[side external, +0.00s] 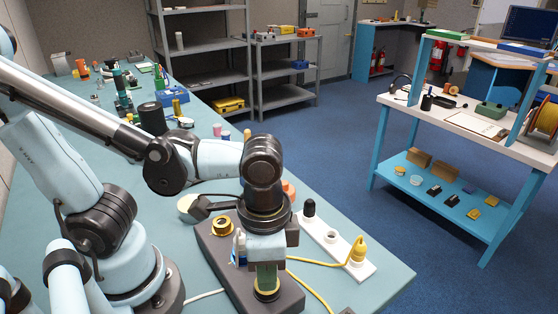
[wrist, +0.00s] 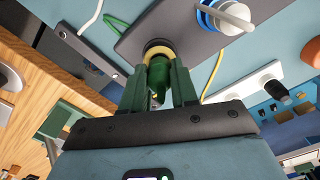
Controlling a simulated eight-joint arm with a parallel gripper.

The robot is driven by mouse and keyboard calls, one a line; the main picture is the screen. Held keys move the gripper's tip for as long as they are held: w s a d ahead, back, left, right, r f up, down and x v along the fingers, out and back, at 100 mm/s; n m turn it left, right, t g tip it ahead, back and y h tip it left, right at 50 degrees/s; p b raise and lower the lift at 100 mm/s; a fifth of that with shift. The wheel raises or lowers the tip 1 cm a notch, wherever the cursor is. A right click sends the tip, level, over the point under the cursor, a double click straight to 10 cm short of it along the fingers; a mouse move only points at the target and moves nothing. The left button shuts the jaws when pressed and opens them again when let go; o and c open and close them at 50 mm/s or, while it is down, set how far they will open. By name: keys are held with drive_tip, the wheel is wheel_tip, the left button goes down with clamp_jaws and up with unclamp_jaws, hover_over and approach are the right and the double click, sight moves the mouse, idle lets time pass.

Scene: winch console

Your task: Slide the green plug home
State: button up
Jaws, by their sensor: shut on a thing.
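My gripper (wrist: 157,85) points down with its two green fingers closed around the green plug (wrist: 158,72). The plug's far end is at a yellow-ringed socket (wrist: 154,45) on the dark console block (wrist: 190,25), and appears lined up with it. How deep the plug sits cannot be told. A green cable (wrist: 117,22) loops beside the plug. In the side view, my gripper (side external: 268,276) is low over the near end of the console block (side external: 222,272), with the yellow-ringed socket (side external: 267,294) just under it. The fingers mostly hide the plug there.
A second yellow-ringed socket (side external: 222,226) is at the block's far end. A blue-and-white part (side external: 238,250) is next to my gripper. A white strip (side external: 328,238) with a yellow plug (side external: 357,252) and yellow cable (side external: 305,275) lies to the right. Several small items stand farther back.

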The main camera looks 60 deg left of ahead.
drive_tip(key=shift+f, duration=0.5)
drive_tip(key=o, duration=1.1)
drive_tip(key=shift+r, duration=6)
drive_tip(key=w+a+f+n+t, duration=0.2)
drive_tip(key=w+a, duration=0.1)
drive_tip(key=a, duration=0.1)
drive_tip(key=w+a+f+n+t, duration=0.1)
drive_tip(key=w+a+n+t, duration=0.1)
drive_tip(key=w+a, duration=0.1)
drive_tip(key=w+a+f+n+t, duration=0.2)
drive_tip(key=w+a+t, duration=0.1)
drive_tip(key=a, duration=0.3)
drive_tip(key=shift+w+f, duration=0.3)
drive_tip(key=shift+w, duration=0.15)
